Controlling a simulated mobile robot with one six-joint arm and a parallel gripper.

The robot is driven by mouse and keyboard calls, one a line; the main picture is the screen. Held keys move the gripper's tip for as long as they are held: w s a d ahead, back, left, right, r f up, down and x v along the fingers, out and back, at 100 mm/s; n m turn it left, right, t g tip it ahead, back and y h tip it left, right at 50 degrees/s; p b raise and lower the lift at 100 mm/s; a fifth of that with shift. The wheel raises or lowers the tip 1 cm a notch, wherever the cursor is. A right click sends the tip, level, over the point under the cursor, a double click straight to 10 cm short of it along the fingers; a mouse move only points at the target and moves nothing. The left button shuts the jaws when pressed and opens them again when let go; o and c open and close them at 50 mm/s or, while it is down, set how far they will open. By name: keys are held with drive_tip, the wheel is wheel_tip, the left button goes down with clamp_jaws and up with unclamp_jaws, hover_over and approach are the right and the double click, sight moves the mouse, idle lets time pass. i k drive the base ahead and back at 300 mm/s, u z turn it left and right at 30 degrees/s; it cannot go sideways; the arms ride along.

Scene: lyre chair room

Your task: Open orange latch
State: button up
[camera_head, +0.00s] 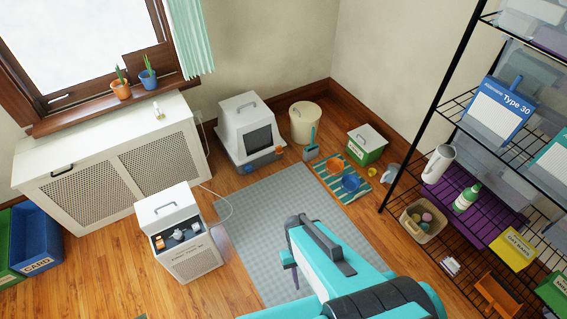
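A small orange piece (280,150) shows at the right side of the hooded litter box (240,112), by its grey base; it may be the orange latch, but it is too small to tell. Another small orange item (160,243) shows in the open recess of the white cabinet (190,262), beside dark and white parts; I cannot tell what it is. My teal arm reaches in from the bottom of the view. My gripper (290,270) seems to be at its left end, over the grey mat, well apart from both orange items. Its fingers are mostly hidden.
A grey mat (255,205) covers the middle floor. A striped mat with bowls (335,185), a cream bin (305,122) and a green-based box (367,145) stand along the back right. A wire shelf (490,190) fills the right. A white cord (225,203) lies on the floor.

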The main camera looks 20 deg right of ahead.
sight(279, 151)
drive_tip(key=k, duration=0.7)
drive_tip(key=z, duration=0.4)
drive_tip(key=i, duration=2.15)
drive_tip(key=u, duration=0.3)
